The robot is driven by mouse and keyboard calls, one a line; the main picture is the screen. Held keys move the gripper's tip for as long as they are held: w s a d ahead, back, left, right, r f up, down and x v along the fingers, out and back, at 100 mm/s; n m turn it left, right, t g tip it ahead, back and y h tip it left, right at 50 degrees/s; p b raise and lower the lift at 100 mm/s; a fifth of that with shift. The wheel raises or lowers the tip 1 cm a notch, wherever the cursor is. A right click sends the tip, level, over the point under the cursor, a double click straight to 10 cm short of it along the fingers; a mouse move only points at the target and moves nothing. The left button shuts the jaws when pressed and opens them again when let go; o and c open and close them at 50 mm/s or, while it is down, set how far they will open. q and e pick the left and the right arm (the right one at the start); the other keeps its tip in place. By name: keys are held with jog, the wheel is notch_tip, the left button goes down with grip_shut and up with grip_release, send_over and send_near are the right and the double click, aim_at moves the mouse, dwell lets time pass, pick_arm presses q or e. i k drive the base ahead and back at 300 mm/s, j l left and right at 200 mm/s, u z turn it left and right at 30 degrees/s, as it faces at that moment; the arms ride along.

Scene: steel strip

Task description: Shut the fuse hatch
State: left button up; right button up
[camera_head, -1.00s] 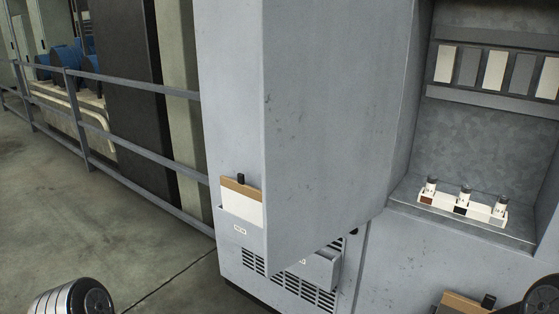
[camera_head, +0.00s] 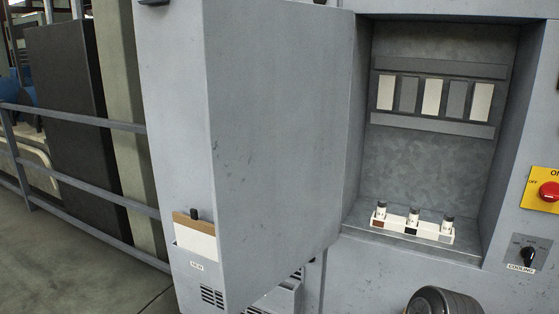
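The fuse hatch (camera_head: 280,140) is a large plain grey metal door. It stands open, swung out toward me from the left side of a recess (camera_head: 420,165) in the grey cabinet. Inside the recess, a white strip with several fuses (camera_head: 412,224) sits on the bottom ledge, below a row of light and dark plates (camera_head: 432,97). A dark rounded part of my own arm shows at the bottom edge, right of centre. Neither of my grippers is in view, and nothing of mine is seen touching the hatch.
Right of the recess are a red button on a yellow plate (camera_head: 549,192) and a black rotary knob marked COOLING (camera_head: 527,257). A holder with papers (camera_head: 195,238) hangs left of the hatch. A grey railing (camera_head: 80,185) runs along the left, with bare floor (camera_head: 75,265) below.

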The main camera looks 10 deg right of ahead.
aim_at(275, 75)
jog(key=i+j+z, duration=0.45)
jog(key=z, duration=0.15)
jog(key=i+j+z, duration=0.4)
jog(key=j+z, duration=0.25)
jog(key=i+j+z, duration=0.1)
jog(key=j+z, duration=0.5)
jog(key=j, duration=0.15)
jog(key=i+j+z, duration=0.1)
jog(key=j+z, duration=0.2)
jog(key=j, duration=0.15)
